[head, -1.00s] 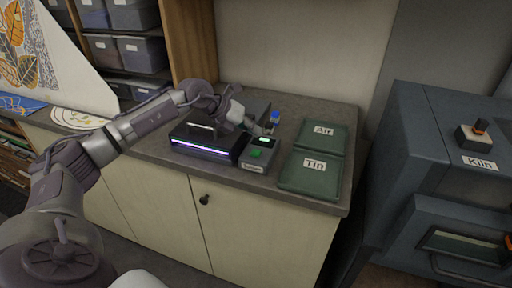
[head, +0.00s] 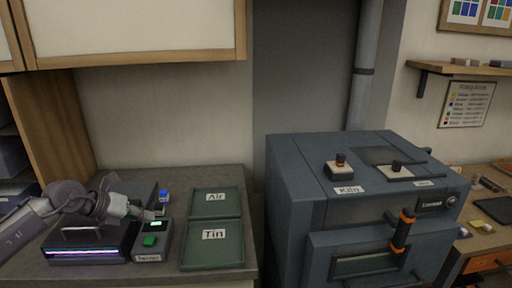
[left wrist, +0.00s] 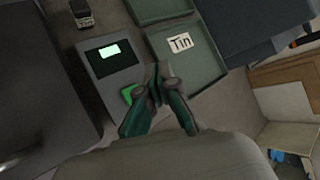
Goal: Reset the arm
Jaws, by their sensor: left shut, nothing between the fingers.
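My left gripper (head: 152,213) is shut and empty. In the head view its arm comes in from the left and its fingertips are just above the grey tester box (head: 153,241). The box has a lit green display and a green button (head: 149,241). In the left wrist view my left gripper (left wrist: 160,72) has its fingers together. They partly cover the green button (left wrist: 128,94), beside the lit display (left wrist: 110,51). I cannot tell whether the fingertips touch the box. My right gripper is out of view.
A dark device (head: 88,243) with a glowing purple strip stands left of the box. Green trays marked Air (head: 232,197) and Tin (head: 235,254) lie to its right. A small blue-topped item (head: 164,195) stands behind. The large blue-grey kiln (head: 300,185) stands further right, past the counter's edge.

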